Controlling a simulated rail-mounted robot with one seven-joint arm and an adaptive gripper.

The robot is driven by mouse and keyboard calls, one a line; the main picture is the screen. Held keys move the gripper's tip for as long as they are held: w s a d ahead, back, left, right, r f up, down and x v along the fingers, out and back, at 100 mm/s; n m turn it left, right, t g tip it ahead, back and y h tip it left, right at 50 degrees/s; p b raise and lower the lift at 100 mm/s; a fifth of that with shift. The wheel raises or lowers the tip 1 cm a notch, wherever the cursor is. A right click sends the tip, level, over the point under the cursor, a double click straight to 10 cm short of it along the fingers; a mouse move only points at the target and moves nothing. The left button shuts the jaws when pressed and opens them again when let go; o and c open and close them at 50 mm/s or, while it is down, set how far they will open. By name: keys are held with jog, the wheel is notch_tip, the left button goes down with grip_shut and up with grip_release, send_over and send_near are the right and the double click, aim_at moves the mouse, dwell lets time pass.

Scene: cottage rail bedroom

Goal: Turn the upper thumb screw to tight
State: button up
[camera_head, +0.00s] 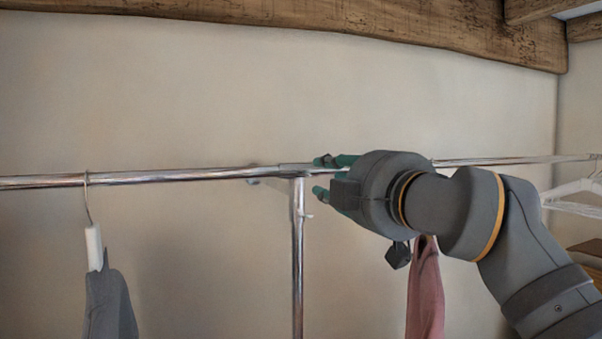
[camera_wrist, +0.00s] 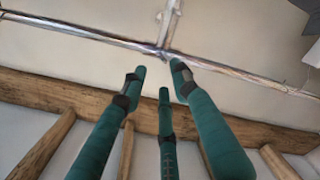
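A chrome clothes rail (camera_head: 180,174) runs across the head view and meets an upright chrome post (camera_head: 297,260) at a tee joint (camera_head: 297,170). A small pale piece (camera_head: 308,215) sticks out of the post just below the joint; it may be a thumb screw, but I cannot tell which one or how tight. My gripper (camera_head: 318,177) is just right of the joint, its green fingers spread and pointing left. In the wrist view my gripper (camera_wrist: 160,80) shows three separate fingers with nothing between them, pointing toward the joint (camera_wrist: 163,51). No thumb screw is clear there.
A grey garment (camera_head: 110,305) hangs from a hanger (camera_head: 94,248) at left. A pink garment (camera_head: 425,290) hangs behind and below my arm. White hangers (camera_head: 575,195) are at far right. A wooden beam (camera_head: 300,17) crosses above. A plain wall stands behind the rail.

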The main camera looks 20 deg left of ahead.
aim_at(304, 172)
jog(key=p+x, duration=0.3)
jog(key=x, duration=0.4)
jog(key=shift+w+a, duration=0.15)
jog(key=shift+w, duration=0.05)
jog(key=shift+c, duration=0.8)
grip_shut()
